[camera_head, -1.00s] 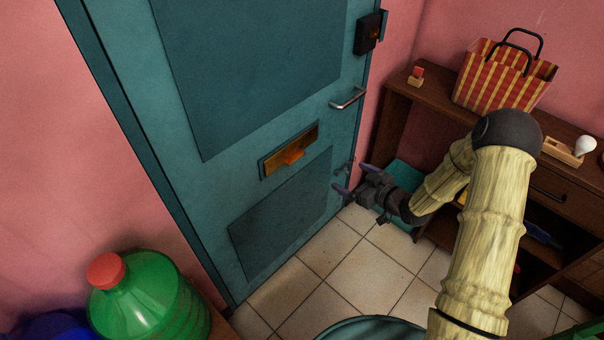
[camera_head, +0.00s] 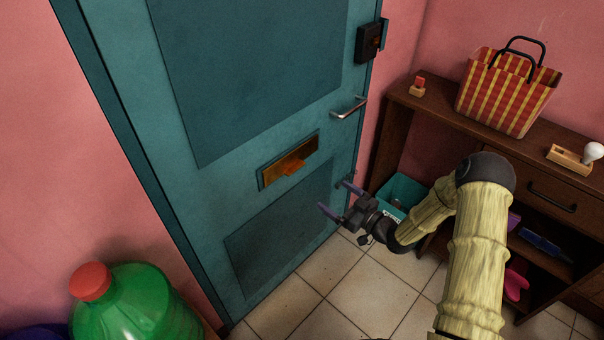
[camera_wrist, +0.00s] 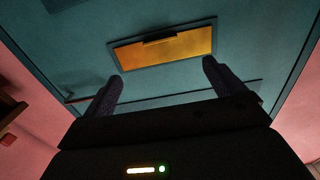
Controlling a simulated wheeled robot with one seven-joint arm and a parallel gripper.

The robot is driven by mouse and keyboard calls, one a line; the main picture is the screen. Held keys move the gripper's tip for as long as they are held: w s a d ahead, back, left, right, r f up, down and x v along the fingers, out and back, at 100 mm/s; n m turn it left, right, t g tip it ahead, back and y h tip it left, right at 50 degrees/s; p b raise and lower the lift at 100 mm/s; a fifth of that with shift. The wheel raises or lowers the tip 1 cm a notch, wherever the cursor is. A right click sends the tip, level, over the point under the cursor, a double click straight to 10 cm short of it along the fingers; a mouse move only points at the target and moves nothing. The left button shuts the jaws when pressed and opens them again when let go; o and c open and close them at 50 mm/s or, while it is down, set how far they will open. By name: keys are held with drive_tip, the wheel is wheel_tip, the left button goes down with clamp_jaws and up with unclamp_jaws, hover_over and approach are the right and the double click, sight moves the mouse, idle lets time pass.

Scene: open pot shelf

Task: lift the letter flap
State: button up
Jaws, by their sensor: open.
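A metal door handle (camera_head: 348,108) and a black lock box (camera_head: 370,40) are on the door's right side. A wooden shelf (camera_head: 440,112) with a striped bag (camera_head: 508,92) stands at right. A green bottle (camera_head: 140,305) stands at lower left. Tiled floor (camera_head: 350,285) is clear below.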

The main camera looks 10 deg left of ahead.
sight(294, 161)
drive_tip(key=x, duration=1.4)
drive_tip(key=shift+w+a, duration=0.15)
drive_tip(key=shift+a, duration=0.25)
drive_tip(key=c, duration=1.4)
